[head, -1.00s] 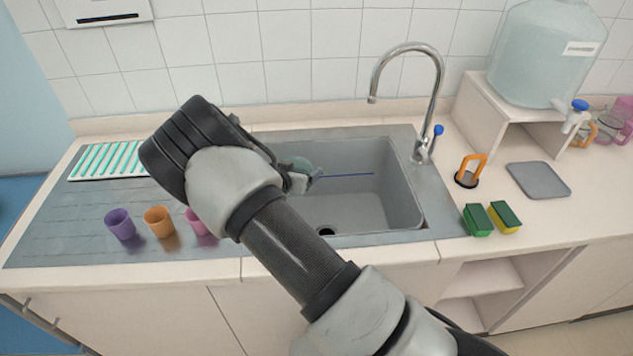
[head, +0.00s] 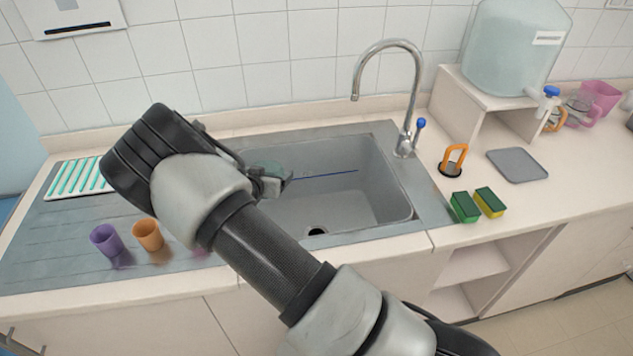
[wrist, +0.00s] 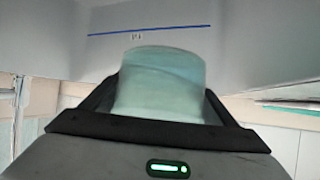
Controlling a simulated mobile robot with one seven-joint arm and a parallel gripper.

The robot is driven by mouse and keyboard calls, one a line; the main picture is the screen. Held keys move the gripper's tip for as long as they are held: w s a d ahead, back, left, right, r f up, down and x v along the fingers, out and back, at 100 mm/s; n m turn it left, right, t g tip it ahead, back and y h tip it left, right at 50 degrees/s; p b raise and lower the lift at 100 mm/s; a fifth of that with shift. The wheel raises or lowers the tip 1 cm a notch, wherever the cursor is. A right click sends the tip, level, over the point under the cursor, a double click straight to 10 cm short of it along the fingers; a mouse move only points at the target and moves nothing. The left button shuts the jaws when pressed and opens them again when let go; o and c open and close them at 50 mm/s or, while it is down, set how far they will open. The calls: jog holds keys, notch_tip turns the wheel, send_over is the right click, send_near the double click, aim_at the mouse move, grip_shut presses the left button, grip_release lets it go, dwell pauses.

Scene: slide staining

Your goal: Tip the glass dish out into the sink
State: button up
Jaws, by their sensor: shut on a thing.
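The sink (head: 375,205) is a grey rectangular basin with a blue line along its inner back wall; the line also shows in the wrist view. My gripper (head: 273,182) is over the left part of the sink, shut on the glass dish (head: 267,167). The dish is pale green and translucent. In the head view my wrist and gripper hide most of it. In the wrist view the dish (wrist: 160,85) stands between my two dark fingers, with the grey sink wall behind it. I cannot tell its exact tilt or what it holds.
The tap (head: 410,100) arches over the sink's back right. A purple cup (head: 105,239) and an orange cup (head: 148,235) stand on the drainboard; a pink one is mostly hidden by my arm. Sponges (head: 465,207) lie right of the sink. A striped rack (head: 78,178) lies at left.

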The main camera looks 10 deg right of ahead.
jog(key=shift+s+d+f+m+y+b, duration=0.1)
jog(key=shift+d+f+m+y+b, duration=0.55)
jog(key=shift+b, duration=2.05)
jog(key=shift+d+r+m+b, duration=0.25)
jog(key=shift+d+r+b, duration=0.1)
jog(key=shift+b, duration=0.9)
jog(key=d+r+m+y+b, duration=0.1)
jog(key=b, duration=0.3)
jog(key=d+y+b, duration=0.1)
jog(key=b, duration=0.3)
jog(key=d+r+m+y+b, duration=0.1)
jog(key=b, duration=0.3)
jog(key=shift+s+d+r+m+t, duration=0.15)
jog(key=shift+s+r+m+t, duration=0.15)
jog(key=shift+s+r+t, duration=0.1)
jog(key=b, duration=0.1)
jog(key=y+b, duration=0.1)
jog(key=b, duration=0.1)
jog(key=shift+d+r+m+b, duration=0.2)
jog(key=shift+d+m+b, duration=0.1)
jog(key=shift+m, duration=0.1)
jog(key=shift+r+m+t+y, duration=0.3)
jog(key=shift+r+m+y, duration=0.1)
jog(key=shift+r+y, duration=0.05)
